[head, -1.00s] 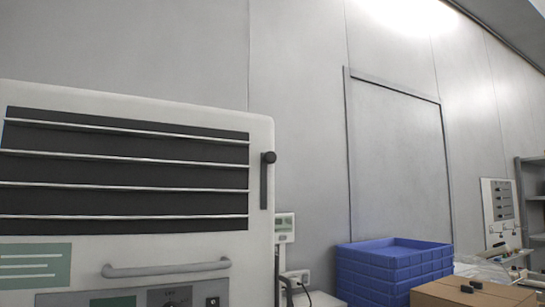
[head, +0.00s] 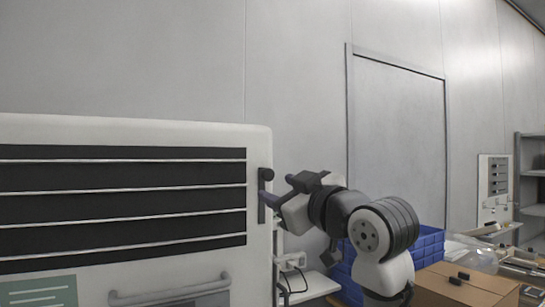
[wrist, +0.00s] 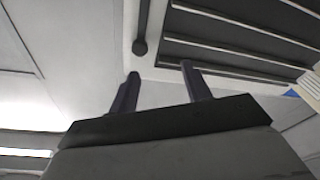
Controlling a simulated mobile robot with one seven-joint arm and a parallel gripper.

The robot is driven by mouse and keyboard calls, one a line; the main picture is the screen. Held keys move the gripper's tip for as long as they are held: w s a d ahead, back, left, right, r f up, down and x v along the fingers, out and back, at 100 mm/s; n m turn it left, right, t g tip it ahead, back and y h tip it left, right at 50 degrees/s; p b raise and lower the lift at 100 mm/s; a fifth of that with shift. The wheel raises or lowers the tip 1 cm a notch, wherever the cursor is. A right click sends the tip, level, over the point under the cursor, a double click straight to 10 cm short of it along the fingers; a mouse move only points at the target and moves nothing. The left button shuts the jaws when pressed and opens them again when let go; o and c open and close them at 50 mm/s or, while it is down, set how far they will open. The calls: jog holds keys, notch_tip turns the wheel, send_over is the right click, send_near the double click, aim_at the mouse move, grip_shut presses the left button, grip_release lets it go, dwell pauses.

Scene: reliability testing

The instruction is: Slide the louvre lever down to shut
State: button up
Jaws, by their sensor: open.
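The louvre lever's dark round knob (head: 266,174) sits at the top end of its upright dark slot (head: 262,208), on the right edge of the pale cabinet front. The louvre (head: 120,205) left of it has thin pale slats with wide dark gaps. My gripper (head: 281,189) is just right of the lever, its fingers pointing left at the cabinet. In the wrist view my gripper (wrist: 159,69) is open with nothing between its two fingers. There the knob (wrist: 140,47) appears slightly beyond the fingertips, nearer the left finger, and seems apart from both.
The cabinet (head: 200,128) has a horizontal bar handle (head: 170,291) below the louvre. Blue stacked crates (head: 430,245) and a cardboard box (head: 465,290) stand behind and right of my arm. The wall above is clear.

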jog(key=h, duration=0.1)
send_near(270, 175)
jog(key=shift+g, duration=0.4)
jog(key=p+x, duration=0.4)
jog(key=x, duration=0.1)
jog(key=r+p+x, duration=0.1)
jog(key=p+x, duration=0.1)
jog(key=shift+w+a, duration=0.15)
jog(key=shift+w, duration=0.15)
jog(key=shift+w+a+f, duration=0.2)
jog(key=shift+w+a, duration=0.15)
jog(key=shift+w, duration=0.25)
jog(key=shift+c, duration=0.5)
grip_shut()
